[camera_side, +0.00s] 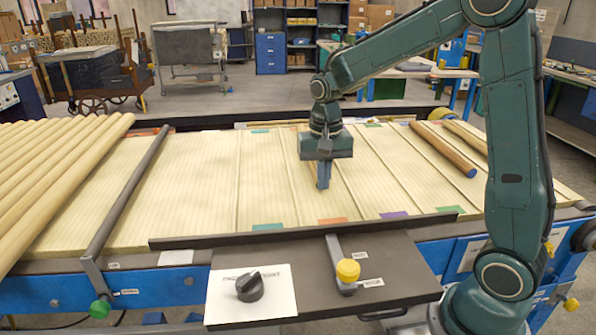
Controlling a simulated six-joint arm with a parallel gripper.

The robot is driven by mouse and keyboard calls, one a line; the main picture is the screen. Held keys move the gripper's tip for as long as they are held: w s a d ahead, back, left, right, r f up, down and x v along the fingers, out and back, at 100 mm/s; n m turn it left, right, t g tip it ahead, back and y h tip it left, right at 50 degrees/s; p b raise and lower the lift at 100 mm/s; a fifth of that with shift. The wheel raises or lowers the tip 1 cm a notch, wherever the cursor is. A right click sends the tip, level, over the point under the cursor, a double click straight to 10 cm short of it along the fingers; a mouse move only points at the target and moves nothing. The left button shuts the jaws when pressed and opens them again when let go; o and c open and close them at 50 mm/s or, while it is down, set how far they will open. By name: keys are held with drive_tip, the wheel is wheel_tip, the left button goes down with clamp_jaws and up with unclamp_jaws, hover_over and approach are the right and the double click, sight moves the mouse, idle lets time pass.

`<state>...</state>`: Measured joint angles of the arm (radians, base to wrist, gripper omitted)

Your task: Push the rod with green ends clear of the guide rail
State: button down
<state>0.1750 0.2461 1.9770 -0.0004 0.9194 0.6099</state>
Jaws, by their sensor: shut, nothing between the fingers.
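My gripper (323,186) points down over the middle of the ribbed wooden bed (190,185), shut and empty. Its tip is close to the surface; I cannot tell whether it touches. A brown rod (442,150) with a blue near end lies at the right of the bed, apart from my gripper. A paler rod (465,136) lies behind it, its near end hidden by my arm. I cannot make out green ends on any rod. The dark guide rail (300,231) runs along the bed's front edge, nearer the camera than my gripper.
Several pale rods (55,170) lie side by side at the left, behind a dark crossbar (130,190) with a green knob (100,308). Coloured patches mark the bed's edges. A front panel carries a black dial (249,287) and a yellow knob (348,270).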

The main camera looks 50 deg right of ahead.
idle(0.3)
wheel_tip(320, 180, up, 10)
idle(0.7)
drive_tip(key=shift+s+r, duration=0.1)
drive_tip(key=s+a+n+t, duration=0.2)
drive_tip(key=s+a+n, duration=0.1)
drive_tip(key=s, duration=0.7)
drive_tip(key=s+a+n+t, duration=0.3)
drive_tip(key=s+n, duration=0.3)
drive_tip(key=s, duration=0.3)
drive_tip(key=shift+s+a+t, duration=0.3)
drive_tip(key=shift+s+a, duration=0.05)
drive_tip(key=shift+s, duration=0.05)
idle(0.3)
